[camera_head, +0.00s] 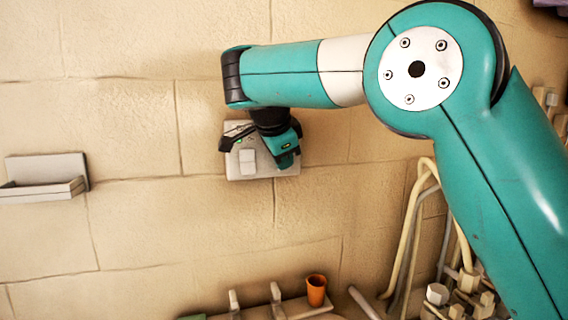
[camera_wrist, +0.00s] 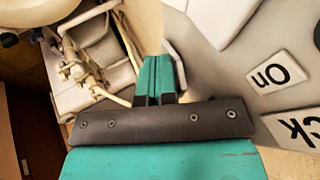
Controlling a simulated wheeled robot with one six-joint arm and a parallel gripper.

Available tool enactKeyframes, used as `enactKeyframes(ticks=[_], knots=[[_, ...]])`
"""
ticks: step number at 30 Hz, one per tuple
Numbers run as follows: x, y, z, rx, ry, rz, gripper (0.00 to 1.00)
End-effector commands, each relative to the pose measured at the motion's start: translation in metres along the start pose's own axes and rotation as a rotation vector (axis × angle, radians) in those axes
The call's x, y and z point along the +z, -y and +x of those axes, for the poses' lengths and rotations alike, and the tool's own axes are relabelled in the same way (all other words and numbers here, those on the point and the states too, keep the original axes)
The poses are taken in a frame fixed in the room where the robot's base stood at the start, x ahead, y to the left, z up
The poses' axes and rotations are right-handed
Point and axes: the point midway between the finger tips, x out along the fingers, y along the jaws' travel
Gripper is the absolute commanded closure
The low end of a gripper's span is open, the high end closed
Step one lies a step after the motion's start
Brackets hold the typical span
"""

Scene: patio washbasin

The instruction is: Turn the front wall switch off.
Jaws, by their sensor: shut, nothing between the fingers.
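A pale switch plate (camera_head: 236,172) is on the stone wall, with a white switch piece (camera_head: 247,161) low on its face. My gripper (camera_head: 287,160) is in front of the plate's right part and hides some of it. In the wrist view the gripper's teal fingers (camera_wrist: 156,68) are together with nothing between them. The plate (camera_wrist: 222,75) fills the right side there, close to the fingertips; contact cannot be told. It bears an upside-down "On" label (camera_wrist: 268,76) and a cut-off label ending in "CK" (camera_wrist: 297,128). Which switch is the front one cannot be told.
A pale wall shelf (camera_head: 45,185) is at the left. An orange cup (camera_head: 316,290) stands on a ledge below the plate. Cream pipes (camera_head: 410,235) and pale fittings (camera_head: 465,290) are at the lower right.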

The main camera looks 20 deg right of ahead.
Motion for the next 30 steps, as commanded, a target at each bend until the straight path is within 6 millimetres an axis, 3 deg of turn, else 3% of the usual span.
enactKeyframes(ticks=[15,25,30], knots=[[-0.007,0.008,-0.015,0.0,0.0,0.001,1.0],[-0.006,0.007,-0.015,0.0,0.0,0.001,1.0],[-0.008,0.0,-0.025,-0.002,0.002,0.001,1.0]])
